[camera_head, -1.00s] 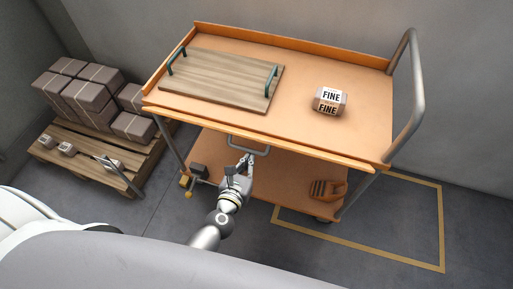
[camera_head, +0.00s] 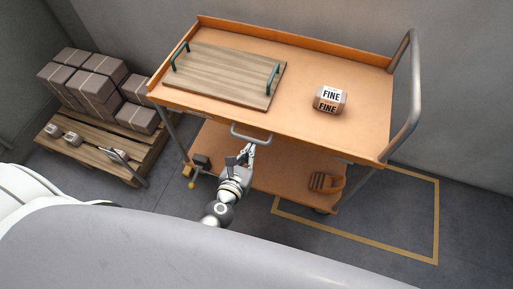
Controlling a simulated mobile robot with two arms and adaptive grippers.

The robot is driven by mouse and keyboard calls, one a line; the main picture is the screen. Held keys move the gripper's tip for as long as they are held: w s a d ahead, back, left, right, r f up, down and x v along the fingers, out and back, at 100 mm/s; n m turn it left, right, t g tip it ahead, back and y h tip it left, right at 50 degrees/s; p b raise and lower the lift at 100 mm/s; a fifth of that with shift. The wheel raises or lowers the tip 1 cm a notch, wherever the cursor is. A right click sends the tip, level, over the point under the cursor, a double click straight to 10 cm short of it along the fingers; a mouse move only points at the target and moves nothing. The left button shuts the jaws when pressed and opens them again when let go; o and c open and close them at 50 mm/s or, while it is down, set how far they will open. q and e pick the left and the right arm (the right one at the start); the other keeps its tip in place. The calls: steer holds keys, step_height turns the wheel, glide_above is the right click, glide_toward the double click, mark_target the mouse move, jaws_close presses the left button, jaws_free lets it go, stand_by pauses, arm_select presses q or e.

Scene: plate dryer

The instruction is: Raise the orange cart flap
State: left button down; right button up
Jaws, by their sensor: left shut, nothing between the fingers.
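The orange cart (camera_head: 300,70) stands against the wall, with its flap (camera_head: 208,114) along the front edge of the top deck. A grey bar handle (camera_head: 250,136) juts out from the flap's middle. My left gripper (camera_head: 249,149) is just below the handle, close to it or touching it; I cannot tell which. Its fingers are shut, with nothing held between them. My left arm hides part of the lower shelf. My right gripper is not in view.
A wooden tray (camera_head: 225,75) with green handles and a brown block labelled FINE (camera_head: 329,98) are on the deck. A pallet (camera_head: 90,151) with boxes stands left.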

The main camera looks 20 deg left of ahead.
arm_select(q)
steer(key=shift+w+r+p, duration=0.2)
steer(key=shift+r+p, duration=0.35)
steer(key=shift+r, duration=0.15)
steer(key=shift+w+r+p, duration=0.2)
steer(key=shift+r+p, duration=0.3)
steer(key=shift+r, duration=0.2)
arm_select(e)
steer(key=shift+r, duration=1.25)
